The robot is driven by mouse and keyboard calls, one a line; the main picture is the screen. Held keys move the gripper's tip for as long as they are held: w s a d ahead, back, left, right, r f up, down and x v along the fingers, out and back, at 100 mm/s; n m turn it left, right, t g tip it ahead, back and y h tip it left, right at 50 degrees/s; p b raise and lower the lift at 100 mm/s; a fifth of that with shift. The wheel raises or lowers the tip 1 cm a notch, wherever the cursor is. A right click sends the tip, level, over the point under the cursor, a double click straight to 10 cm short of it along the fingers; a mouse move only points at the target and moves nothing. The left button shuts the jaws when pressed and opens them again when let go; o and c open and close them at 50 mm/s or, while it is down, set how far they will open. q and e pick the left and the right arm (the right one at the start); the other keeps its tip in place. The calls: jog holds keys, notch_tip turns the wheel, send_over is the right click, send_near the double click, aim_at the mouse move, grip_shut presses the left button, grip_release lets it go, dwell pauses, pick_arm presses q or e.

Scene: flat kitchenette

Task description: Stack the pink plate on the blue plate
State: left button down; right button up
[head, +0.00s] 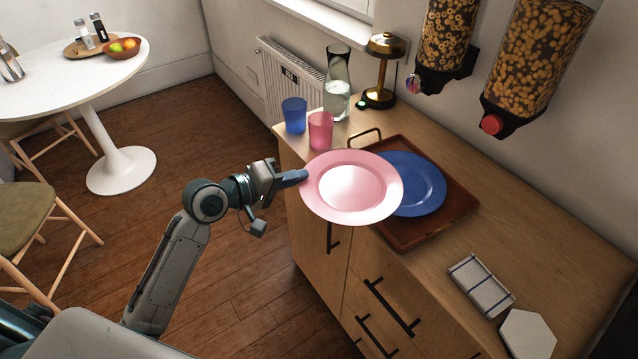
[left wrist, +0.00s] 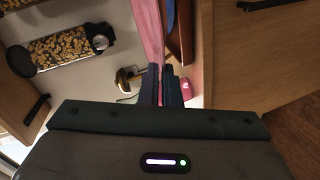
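The pink plate (head: 350,188) is held level in the head view, with its left rim in my left gripper (head: 292,177). It overlaps the left part of the blue plate (head: 420,183) in the picture and hides that part. The blue plate lies on the brown tray (head: 462,208). The pink plate appears raised above the counter, its left side out past the front edge. In the left wrist view, the fingers of my left gripper (left wrist: 162,86) are closed on the pink plate (left wrist: 148,30), seen edge-on. My right gripper is not in view.
A blue cup (head: 294,115), a pink cup (head: 320,131), a glass carafe (head: 337,90) and a brass lamp (head: 382,70) stand at the counter's far end. A folded cloth (head: 481,285) lies nearer. Cereal dispensers (head: 535,60) hang above the counter.

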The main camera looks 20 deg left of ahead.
pick_arm(q)
jog(key=w+d, duration=0.1)
jog(key=d, duration=0.2)
jog(key=w+d, duration=0.1)
jog(key=shift+w+d+f+p, duration=0.2)
jog(key=shift+w+p, duration=0.1)
jog(key=shift+p, duration=0.1)
jog(key=shift+f, duration=1.75)
jog(key=c, duration=1.6)
grip_release()
jog(key=shift+f, duration=0.1)
jog(key=shift+c, duration=0.2)
send_near(319, 187)
jog(key=shift+w+a+f+b, duration=0.15)
jog(key=shift+a+f+b, duration=0.25)
jog(key=shift+a+f, duration=0.4)
jog(key=shift+a+r, duration=0.15)
